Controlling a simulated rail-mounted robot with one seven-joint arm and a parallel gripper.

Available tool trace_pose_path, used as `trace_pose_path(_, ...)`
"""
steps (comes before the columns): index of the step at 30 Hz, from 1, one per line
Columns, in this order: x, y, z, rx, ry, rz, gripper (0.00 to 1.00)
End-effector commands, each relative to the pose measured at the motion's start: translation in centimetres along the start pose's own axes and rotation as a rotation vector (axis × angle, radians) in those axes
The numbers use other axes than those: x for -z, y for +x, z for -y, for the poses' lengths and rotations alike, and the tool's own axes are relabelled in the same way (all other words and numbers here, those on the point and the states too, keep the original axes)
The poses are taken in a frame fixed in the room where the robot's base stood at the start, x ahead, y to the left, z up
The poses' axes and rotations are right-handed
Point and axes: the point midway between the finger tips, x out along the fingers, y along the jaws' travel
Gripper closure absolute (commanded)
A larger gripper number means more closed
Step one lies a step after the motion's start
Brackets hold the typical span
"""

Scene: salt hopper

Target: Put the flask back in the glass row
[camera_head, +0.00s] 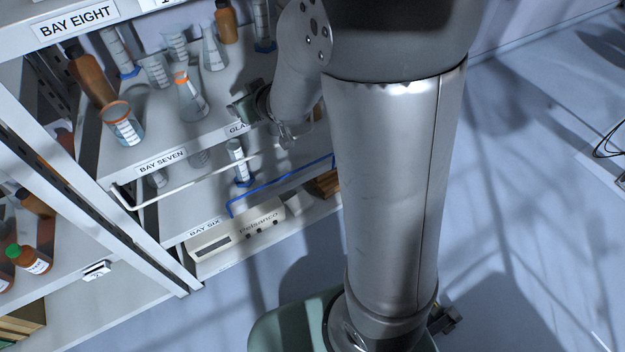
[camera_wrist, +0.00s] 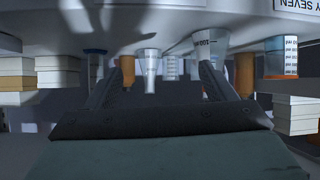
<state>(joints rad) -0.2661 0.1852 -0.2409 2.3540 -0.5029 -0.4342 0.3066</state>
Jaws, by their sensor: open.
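A conical glass flask (camera_head: 192,104) with an orange band at its neck stands upright on the Bay Seven shelf. A second clear flask (camera_head: 213,54) stands behind it. My gripper (camera_head: 284,134) is at the shelf's front edge, right of the flasks, partly hidden by my arm. In the wrist view, which looks upside down, my gripper (camera_wrist: 162,67) is open with nothing held. A flask (camera_wrist: 211,42), probably the orange-banded one, shows by the right finger, its neck partly hidden. A narrow glass piece (camera_wrist: 151,68) shows farther back between the fingers.
An orange-rimmed beaker (camera_head: 122,126) stands at the shelf's left front. A beaker (camera_head: 156,72), glass cylinders (camera_head: 115,47) and brown bottles (camera_head: 90,76) stand behind. White (camera_head: 200,180) and blue (camera_head: 285,183) rails run in front of the lower shelves. The floor at right is clear.

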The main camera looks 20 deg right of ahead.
Motion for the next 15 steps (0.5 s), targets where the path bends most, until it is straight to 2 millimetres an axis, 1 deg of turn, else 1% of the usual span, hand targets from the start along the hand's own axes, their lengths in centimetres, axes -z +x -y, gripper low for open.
trace_pose_path(1, -1.0, -2.5, -1.4, -0.065, 0.035, 0.088, 0.23)
trace_pose_path(2, -2.1, -4.0, -1.9, -0.097, 0.055, 0.154, 0.23)
trace_pose_path(3, -3.6, -6.0, -2.4, -0.13, 0.082, 0.244, 0.23)
trace_pose_path(5, -6.0, -9.3, -2.4, -0.161, 0.124, 0.38, 0.23)
trace_pose_path(6, -7.5, -11.6, -2.1, -0.169, 0.15, 0.469, 0.23)
trace_pose_path(8, -9.7, -14.9, -1.3, -0.167, 0.184, 0.594, 0.23)
trace_pose_path(9, -10.8, -16.9, -0.6, -0.158, 0.205, 0.667, 0.23)
trace_pose_path(12, -13.2, -21.1, 1.3, -0.123, 0.243, 0.817, 0.23)
trace_pose_path(15, -14.5, -23.7, 2.7, -0.091, 0.265, 0.91, 0.23)
